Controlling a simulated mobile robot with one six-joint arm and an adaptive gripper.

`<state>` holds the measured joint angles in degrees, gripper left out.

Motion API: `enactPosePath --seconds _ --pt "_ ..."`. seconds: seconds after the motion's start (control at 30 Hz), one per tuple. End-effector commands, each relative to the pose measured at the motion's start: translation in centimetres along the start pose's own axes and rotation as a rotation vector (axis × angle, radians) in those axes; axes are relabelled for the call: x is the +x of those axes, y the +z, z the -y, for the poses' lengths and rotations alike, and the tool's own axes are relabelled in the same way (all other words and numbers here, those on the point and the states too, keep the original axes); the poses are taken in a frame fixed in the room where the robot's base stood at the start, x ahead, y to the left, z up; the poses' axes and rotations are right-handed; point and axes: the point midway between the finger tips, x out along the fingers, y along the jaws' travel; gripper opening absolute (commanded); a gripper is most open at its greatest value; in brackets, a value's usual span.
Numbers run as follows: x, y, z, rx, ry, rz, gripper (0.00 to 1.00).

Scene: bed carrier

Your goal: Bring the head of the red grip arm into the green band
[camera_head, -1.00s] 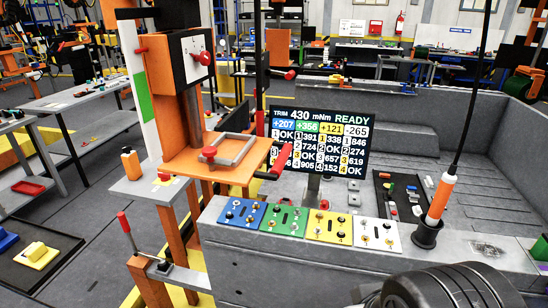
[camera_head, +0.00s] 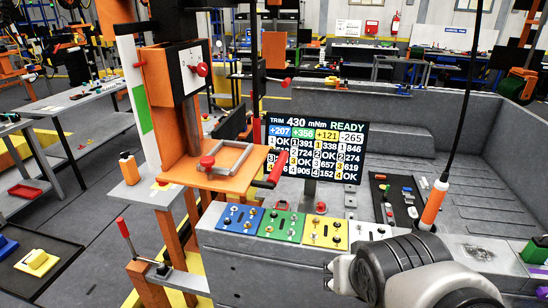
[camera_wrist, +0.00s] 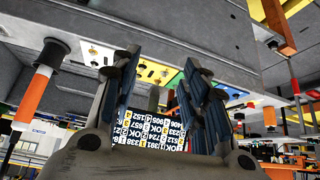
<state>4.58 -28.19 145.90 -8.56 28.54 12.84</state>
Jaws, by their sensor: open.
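A lever with a red grip (camera_head: 123,227) stands tilted on a bracket at the lower left. A white upright strip carries a green band (camera_head: 144,110), with a small red pointer (camera_head: 140,64) above the band. Another red grip (camera_head: 278,168) slants at the right of the orange press table, and one more (camera_head: 277,80) sits higher on a dark post. I cannot tell which is the named arm. My gripper (camera_wrist: 160,62) is open and empty in the wrist view. My wrist covers the lower right of the head view, apart from these grips.
The console has blue, green (camera_head: 282,224), yellow and white switch panels. A screen (camera_head: 316,150) reading READY stands behind it. An orange-sleeved antenna (camera_head: 433,205) rises right of the panels.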

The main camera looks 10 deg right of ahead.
Motion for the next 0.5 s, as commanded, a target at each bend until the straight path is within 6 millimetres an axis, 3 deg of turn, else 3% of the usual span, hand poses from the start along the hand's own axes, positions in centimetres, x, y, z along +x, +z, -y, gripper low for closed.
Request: enactPosePath --seconds 0.1,0.2,0.33,0.5 --pt "2.7 -5.0 -0.9 0.088 0.002 -0.1 0.41" --pt "5.1 -8.3 -0.9 0.156 -0.045 -0.189 0.41" --pt "7.8 -11.3 0.1 0.256 -0.165 -0.28 0.41" --pt "9.8 -12.9 2.5 0.431 -0.403 -0.345 0.41"
